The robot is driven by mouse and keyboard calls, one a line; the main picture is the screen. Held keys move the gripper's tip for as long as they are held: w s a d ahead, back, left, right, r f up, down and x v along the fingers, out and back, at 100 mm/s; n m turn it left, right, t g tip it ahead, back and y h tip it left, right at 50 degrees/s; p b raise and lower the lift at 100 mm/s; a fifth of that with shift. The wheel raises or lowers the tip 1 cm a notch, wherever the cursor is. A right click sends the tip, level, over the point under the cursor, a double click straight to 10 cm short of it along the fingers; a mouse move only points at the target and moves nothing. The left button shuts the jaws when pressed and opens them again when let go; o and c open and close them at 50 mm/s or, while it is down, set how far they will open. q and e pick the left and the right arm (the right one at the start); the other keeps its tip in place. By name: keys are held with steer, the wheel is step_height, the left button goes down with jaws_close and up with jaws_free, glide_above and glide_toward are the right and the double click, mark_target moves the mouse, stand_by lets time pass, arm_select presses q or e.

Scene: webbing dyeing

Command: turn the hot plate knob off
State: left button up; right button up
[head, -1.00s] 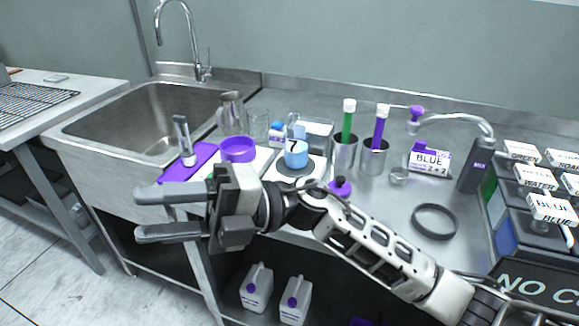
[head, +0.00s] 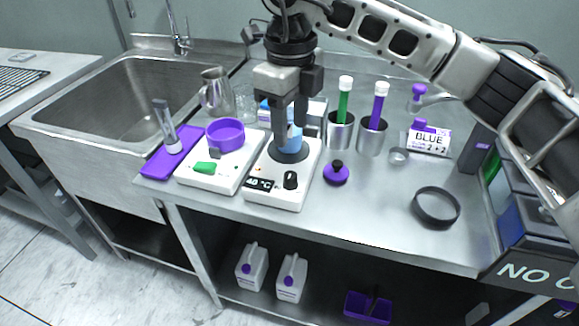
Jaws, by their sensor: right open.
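The hot plate (head: 262,169) is a white box on the steel counter, with a dark round top, a small display (head: 260,184) that seems to read 48 °C, and a black knob (head: 291,180) on its front right. A beaker of blue liquid (head: 294,140) stands on the dark top, partly hidden by my right gripper. My right gripper (head: 289,121) points down over the hot plate, open, with its fingers at the beaker, behind and above the knob. I cannot tell whether the fingers touch the beaker. My left gripper is not in view.
Left of the hot plate is a white scale (head: 193,180) with a purple bowl (head: 226,133) and a green item. Steel cups (head: 341,134) with green and purple tubes stand behind.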

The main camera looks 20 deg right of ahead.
mark_target(289, 174)
step_height(289, 174, down, 11)
steer(key=shift+a+f+p, duration=0.1)
steer(key=shift+p, duration=0.55)
jaws_close()
